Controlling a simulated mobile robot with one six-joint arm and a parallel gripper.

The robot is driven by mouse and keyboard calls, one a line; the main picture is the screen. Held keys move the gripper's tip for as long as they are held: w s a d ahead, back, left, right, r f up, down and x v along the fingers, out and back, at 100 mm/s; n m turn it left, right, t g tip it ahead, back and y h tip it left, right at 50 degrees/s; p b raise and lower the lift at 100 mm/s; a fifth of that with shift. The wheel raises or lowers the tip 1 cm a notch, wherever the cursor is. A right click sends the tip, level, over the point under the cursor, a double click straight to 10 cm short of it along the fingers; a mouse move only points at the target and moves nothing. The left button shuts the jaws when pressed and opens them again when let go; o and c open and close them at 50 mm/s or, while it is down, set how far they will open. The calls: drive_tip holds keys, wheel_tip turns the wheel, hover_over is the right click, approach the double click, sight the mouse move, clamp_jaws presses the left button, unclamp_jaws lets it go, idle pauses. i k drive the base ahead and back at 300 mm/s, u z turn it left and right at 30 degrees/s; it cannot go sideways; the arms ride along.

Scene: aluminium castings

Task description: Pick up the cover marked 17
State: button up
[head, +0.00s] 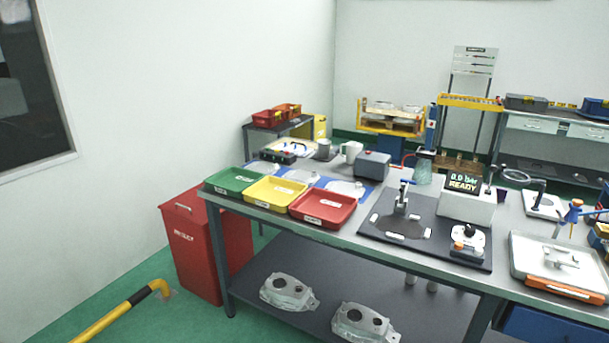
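Several flat grey castings that look like covers lie on a blue mat (322,181) behind the trays. One is at the right (347,188), one in the middle (300,176), and one at the left (264,167), partly hidden behind the green tray. No number is readable on any of them, so I cannot tell which is marked 17. Two bulkier castings sit on the lower shelf, one at the left (288,293) and one at the right (362,323). My gripper is not in view.
Green (231,181), yellow (269,193) and red (322,208) trays line the bench's front left edge. A test fixture (403,222) and display box reading "0.0 bar READY" (467,202) stand right. A red bin (195,245) and yellow rail (120,313) stand left.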

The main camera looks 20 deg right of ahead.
sight(310, 178)
drive_tip(key=z, duration=0.05)
drive_tip(key=i, duration=1.55)
drive_tip(key=z, duration=0.45)
